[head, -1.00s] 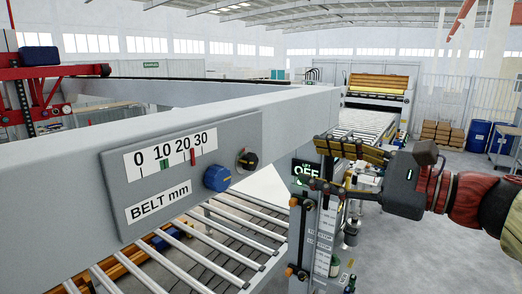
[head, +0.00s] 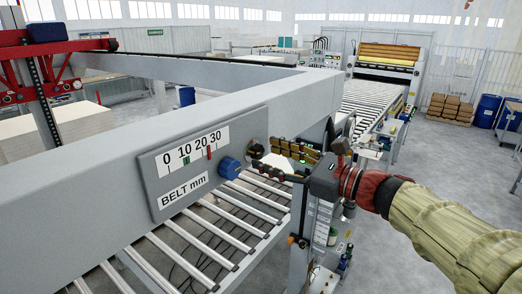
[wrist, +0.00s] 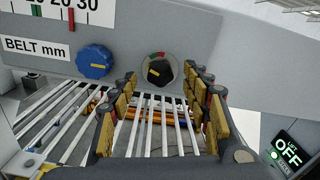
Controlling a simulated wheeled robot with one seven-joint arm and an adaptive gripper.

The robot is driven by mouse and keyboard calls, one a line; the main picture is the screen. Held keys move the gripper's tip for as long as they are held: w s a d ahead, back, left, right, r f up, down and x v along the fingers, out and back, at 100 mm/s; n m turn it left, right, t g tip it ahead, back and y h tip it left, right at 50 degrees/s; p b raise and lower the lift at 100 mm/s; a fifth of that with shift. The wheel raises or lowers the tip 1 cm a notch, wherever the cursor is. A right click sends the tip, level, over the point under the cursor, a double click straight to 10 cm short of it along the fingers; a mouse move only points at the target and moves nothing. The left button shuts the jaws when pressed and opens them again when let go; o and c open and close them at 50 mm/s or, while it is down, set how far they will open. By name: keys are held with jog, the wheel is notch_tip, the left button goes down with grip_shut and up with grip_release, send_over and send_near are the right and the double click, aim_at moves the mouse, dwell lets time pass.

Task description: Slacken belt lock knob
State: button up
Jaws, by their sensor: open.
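The black round knob (wrist: 159,72) sits on the gauge panel's right side, inside a pale ring with red and green marks at its top. It bears a yellow pointer mark. In the head view it is partly hidden near my fingertips. My gripper (wrist: 160,82) is open and empty, facing the panel, with its padded fingers to the left and right of the knob in the wrist view. Contact cannot be told. It also shows in the head view (head: 264,158). A larger blue knob (head: 230,168) sits left of the black one.
The panel (head: 170,205) carries a "BELT mm" scale with green and red markers, on a grey beam (head: 80,160). A roller conveyor (head: 215,215) lies below. An "OFF" display (wrist: 287,150) stands at lower right in the wrist view.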

jog(key=shift+x, duration=1.35)
jog(key=shift+c, duration=0.8)
jog(key=c, duration=1)
